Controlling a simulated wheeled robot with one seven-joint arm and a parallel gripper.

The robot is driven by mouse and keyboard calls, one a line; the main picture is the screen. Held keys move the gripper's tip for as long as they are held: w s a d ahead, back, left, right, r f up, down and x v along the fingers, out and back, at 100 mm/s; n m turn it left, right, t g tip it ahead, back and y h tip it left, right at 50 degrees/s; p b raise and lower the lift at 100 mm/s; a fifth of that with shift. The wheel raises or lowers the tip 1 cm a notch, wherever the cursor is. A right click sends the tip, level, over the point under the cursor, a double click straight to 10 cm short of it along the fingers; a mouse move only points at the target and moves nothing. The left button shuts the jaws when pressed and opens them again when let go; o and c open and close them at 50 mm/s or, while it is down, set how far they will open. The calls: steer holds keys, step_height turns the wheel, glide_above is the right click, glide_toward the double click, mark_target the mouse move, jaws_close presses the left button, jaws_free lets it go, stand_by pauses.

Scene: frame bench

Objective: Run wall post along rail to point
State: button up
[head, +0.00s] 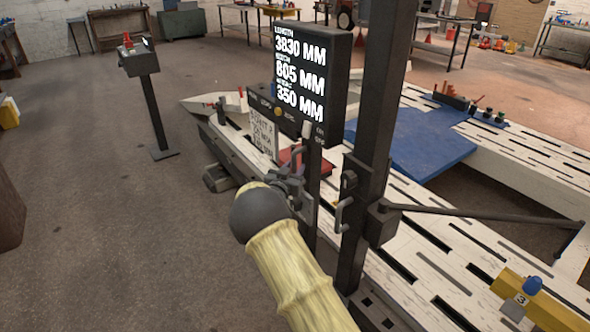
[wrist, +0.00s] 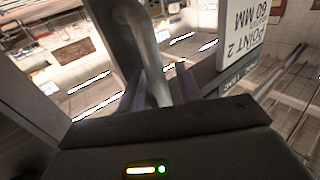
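A tall dark wall post (head: 372,120) rises from the slotted pale bench right of my gripper, with a grey handle (head: 343,214) on its near side. A thinner post (head: 312,190) carries a black display reading 3830, 805 and 350 MM. My gripper (head: 297,170) is in front of this thinner post. In the wrist view a grey curved bar handle (wrist: 152,45) passes between my two fingers (wrist: 160,85), with a small gap at the right finger. Which post this handle belongs to is unclear. A white sign (head: 263,136) reading point 2, 60 MM stands left of my gripper.
A long dark bar (head: 470,214) runs right from the wall post. A blue plate (head: 415,142) lies on the bench (head: 540,205). A yellow block (head: 545,300) marked 3 sits at lower right. A control stand (head: 150,100) is at left, with clear floor (head: 90,230) in front.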

steer(key=shift+s, duration=0.2)
steer(key=v, duration=1.7)
